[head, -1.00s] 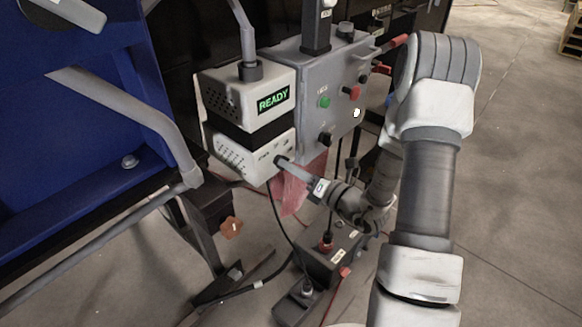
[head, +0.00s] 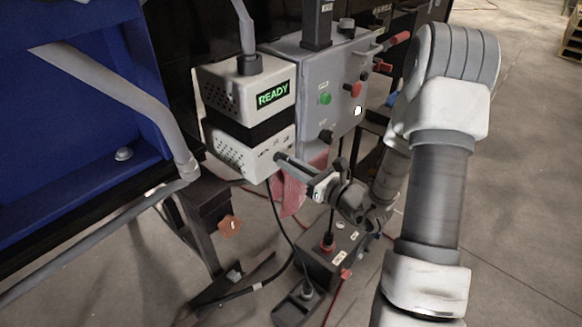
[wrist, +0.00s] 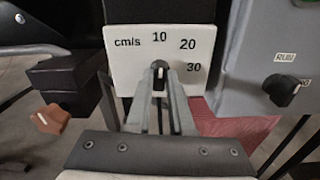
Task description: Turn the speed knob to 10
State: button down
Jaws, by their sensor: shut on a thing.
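The speed knob (wrist: 160,77) is a small black knob with a white mark, on a white panel (wrist: 130,75) printed "cm/s", 10, 20 and 30. The white mark points up, roughly toward the 10. My gripper (wrist: 160,70) is shut on the knob, one finger on each side. In the head view my gripper (head: 280,160) reaches the front of the lower white box (head: 228,158). The knob itself is hidden there behind the fingertips.
A display (head: 272,94) above reads READY. The grey control box (head: 335,75) at the right carries a green button (head: 324,98), a red knob (head: 353,89) and a black RUN knob (wrist: 284,89). A red cloth (head: 290,190) hangs below. An orange knob (head: 230,226) sits lower left.

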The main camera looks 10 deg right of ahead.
jog(key=shift+f+n, duration=0.1)
jog(key=shift+n, duration=0.4)
jog(key=c, duration=0.8)
grip_release()
jog(key=p+v, duration=0.2)
jog(key=v, duration=1.5)
jog(key=shift+s+p, duration=0.25)
jog(key=shift+p, duration=0.15)
jog(key=shift+d, duration=0.1)
